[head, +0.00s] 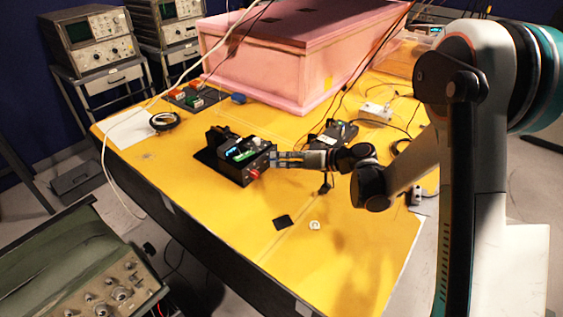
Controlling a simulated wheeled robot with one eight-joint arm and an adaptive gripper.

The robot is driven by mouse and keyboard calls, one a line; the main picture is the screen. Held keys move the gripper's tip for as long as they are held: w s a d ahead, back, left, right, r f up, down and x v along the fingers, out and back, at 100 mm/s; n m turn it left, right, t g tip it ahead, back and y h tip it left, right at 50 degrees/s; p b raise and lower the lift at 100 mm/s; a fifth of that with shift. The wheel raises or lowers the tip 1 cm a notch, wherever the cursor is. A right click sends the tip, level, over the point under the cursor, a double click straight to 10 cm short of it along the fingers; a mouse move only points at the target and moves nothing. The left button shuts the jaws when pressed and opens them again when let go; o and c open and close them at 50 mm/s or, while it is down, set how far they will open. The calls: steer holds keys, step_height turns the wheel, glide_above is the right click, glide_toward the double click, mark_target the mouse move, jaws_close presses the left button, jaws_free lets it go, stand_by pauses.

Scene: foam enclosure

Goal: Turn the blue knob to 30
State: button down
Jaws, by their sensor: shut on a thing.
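A small black box (237,172) with green and white parts in its open top sits on the yellow table. A red part (254,174) sticks out of its front face. My gripper (276,159) reaches in from the right. Its fingertips are at the right end of that face, shut on a knob there. The fingers hide the blue knob, so neither its colour nor its scale marks can be read.
A dark device (335,132) and a white box (375,112) with cables stand behind my gripper. A large pink foam box (290,60) fills the back. A black square (283,222) and a small white ring (314,225) lie in front. The yellow table's (340,265) front right is mostly clear.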

stand_by(0.3)
steer(key=c, duration=1.4)
jaws_free()
steer(key=shift+c, duration=0.2)
steer(key=v, duration=1.2)
